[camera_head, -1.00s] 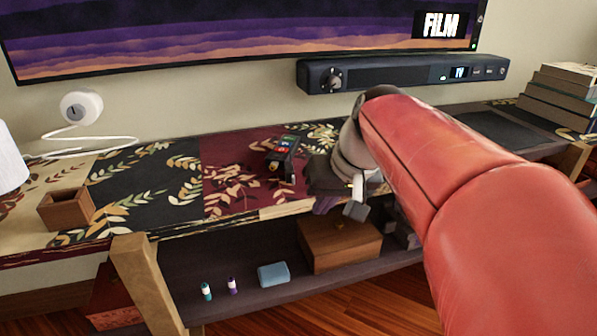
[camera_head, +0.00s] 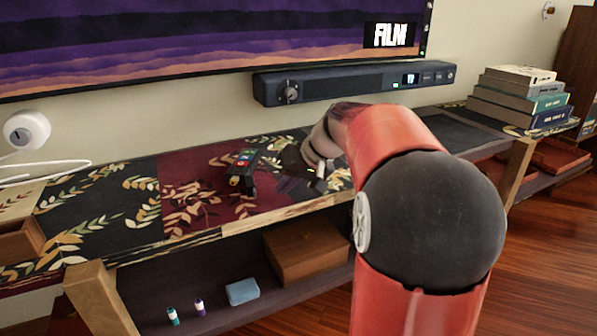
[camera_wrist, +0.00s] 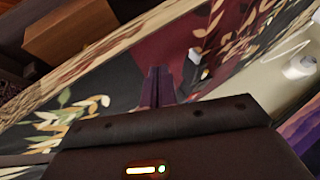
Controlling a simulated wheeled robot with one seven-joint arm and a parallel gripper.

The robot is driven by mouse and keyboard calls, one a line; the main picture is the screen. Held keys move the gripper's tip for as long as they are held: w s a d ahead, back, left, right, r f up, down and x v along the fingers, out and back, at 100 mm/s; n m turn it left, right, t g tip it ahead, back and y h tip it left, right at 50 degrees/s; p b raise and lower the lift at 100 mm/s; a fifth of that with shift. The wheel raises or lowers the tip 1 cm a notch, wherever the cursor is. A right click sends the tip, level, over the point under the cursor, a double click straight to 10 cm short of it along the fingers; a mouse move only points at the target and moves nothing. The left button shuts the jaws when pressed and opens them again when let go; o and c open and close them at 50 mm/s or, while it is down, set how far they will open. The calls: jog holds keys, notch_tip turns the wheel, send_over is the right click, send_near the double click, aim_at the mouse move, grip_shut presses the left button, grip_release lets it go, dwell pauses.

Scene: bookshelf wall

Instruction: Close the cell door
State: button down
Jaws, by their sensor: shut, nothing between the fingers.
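A small dark device (camera_head: 243,172) with coloured buttons and a yellowish end sits raised on the dark red part of the patterned shelf top. It may carry the cell door, but I cannot make out a door or whether it is open. My gripper (camera_head: 283,180) is just right of the device, low over the shelf top, partly hidden by my wrist. In the wrist view my fingers (camera_wrist: 160,74) are together and empty over the patterned surface. A dark and pale shape (camera_wrist: 194,68), probably the device, lies just right of the fingertips, apparently apart from them.
Two small cylinders, teal (camera_head: 172,316) and purple (camera_head: 199,307), stand on the lower shelf beside a blue block (camera_head: 242,291) and a wooden box (camera_head: 306,250). A soundbar (camera_head: 350,82) hangs behind. Books (camera_head: 520,98) are stacked at right.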

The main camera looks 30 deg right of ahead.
aim_at(251, 188)
jog(key=shift+w+a+f, duration=0.1)
jog(key=shift+w+a, duration=0.15)
jog(key=shift+a, duration=0.8)
jog(key=shift+w+a, duration=0.2)
jog(key=shift+a, duration=0.8)
jog(key=shift+a, duration=0.1)
